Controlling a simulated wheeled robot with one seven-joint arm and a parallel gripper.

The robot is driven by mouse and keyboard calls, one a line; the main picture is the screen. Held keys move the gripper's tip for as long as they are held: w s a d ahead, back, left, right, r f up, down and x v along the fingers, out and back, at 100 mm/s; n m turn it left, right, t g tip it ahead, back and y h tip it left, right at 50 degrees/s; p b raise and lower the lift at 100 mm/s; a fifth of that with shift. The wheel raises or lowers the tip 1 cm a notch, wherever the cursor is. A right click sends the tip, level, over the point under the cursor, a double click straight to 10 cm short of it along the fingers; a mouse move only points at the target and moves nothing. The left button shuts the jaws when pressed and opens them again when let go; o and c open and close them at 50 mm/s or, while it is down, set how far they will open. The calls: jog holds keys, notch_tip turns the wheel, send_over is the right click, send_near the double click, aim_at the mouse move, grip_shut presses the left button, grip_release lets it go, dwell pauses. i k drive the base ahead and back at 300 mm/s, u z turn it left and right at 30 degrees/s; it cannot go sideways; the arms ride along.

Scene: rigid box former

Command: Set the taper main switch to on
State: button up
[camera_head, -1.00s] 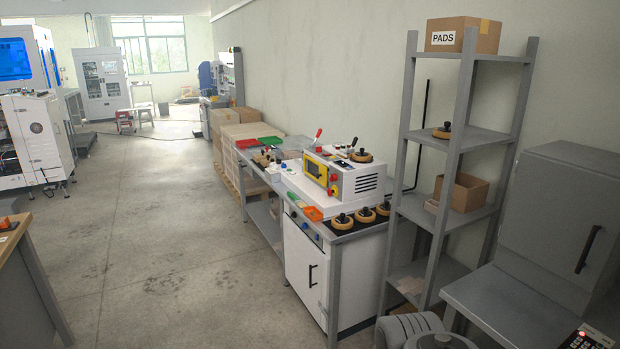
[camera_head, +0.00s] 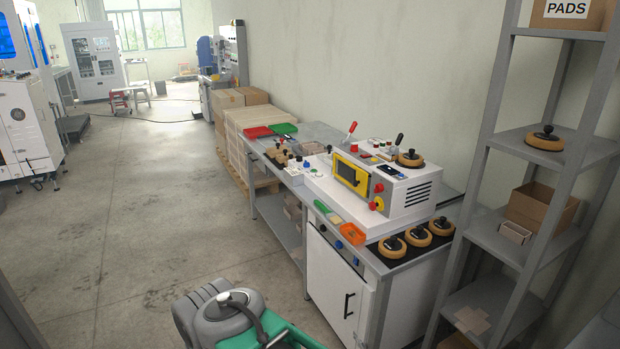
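A white machine (camera_head: 405,198) with a yellow-framed dark screen (camera_head: 350,175) stands on the workbench right of the picture's middle; it looks like the taper. My gripper is not in view. Grey and green parts at the bottom edge appear to be mine, well short of the machine.
Round tan pads with black knobs (camera_head: 392,246) lie on the bench's near end. A grey shelf rack (camera_head: 480,230) stands close on the right. The floor (camera_head: 130,220) left of the bench is clear.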

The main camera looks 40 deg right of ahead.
aim_at(378, 187)
jog(key=z, duration=0.25)
jog(key=i, duration=1.9)
jog(key=z, duration=0.6)
